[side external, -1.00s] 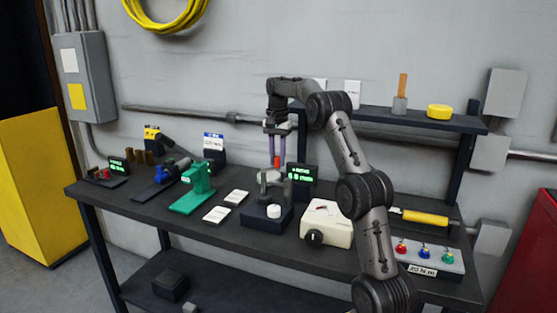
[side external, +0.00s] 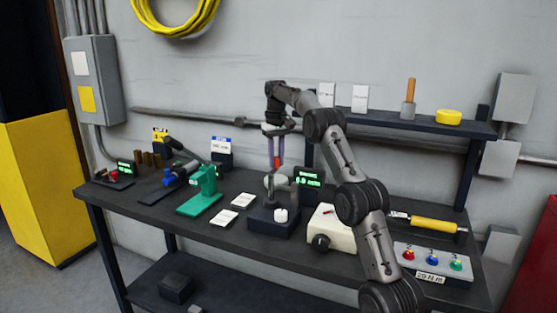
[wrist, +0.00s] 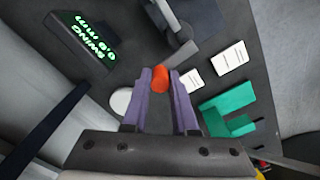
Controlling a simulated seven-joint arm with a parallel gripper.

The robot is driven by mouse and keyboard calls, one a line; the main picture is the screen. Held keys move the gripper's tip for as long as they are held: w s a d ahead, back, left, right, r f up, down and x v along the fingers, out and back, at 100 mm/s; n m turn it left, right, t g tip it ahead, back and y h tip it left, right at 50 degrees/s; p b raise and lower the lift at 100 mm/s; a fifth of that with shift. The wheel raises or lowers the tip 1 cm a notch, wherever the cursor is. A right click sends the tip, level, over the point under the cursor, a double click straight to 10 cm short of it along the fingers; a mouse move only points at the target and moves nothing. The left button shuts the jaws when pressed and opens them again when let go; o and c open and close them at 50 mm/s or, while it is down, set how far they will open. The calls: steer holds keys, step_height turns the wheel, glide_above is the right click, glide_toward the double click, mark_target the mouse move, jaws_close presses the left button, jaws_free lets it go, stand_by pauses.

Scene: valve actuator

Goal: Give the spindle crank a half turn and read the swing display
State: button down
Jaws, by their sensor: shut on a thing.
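The spindle crank's red-orange knob (wrist: 161,78) stands between my purple fingers in the wrist view, and its red shows at the fingertips in the side view (side external: 277,161). My gripper (wrist: 160,74) is shut on the knob, pointing down over the dark-based spindle unit (side external: 262,217); it shows in the side view too (side external: 275,156). The grey crank arm is partly hidden below the fingers. The swing display (wrist: 85,42), behind and right of the unit in the side view (side external: 309,179), is lit green and seems to read 0.0 mm; it appears upside down in the wrist view.
A green stand (side external: 202,190) and two white cards (side external: 243,200) lie left of the unit. A cream box with a black knob (side external: 335,231) stands close on its right. The raised shelf (side external: 400,121) is behind my arm. A button panel (side external: 428,262) is at the right.

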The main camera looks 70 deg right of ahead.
steer(key=shift+w+n, duration=0.2)
steer(key=shift+n, duration=0.2)
steer(key=c, duration=0.7)
jaws_free()
steer(key=shift+r, duration=0.5)
steer(key=r, duration=0.3)
steer(key=shift+s+a, duration=0.2)
steer(key=shift+a, duration=0.05)
steer(key=s+a+r, duration=0.9)
steer(key=shift+s+a, duration=0.2)
steer(key=shift+s, duration=0.1)
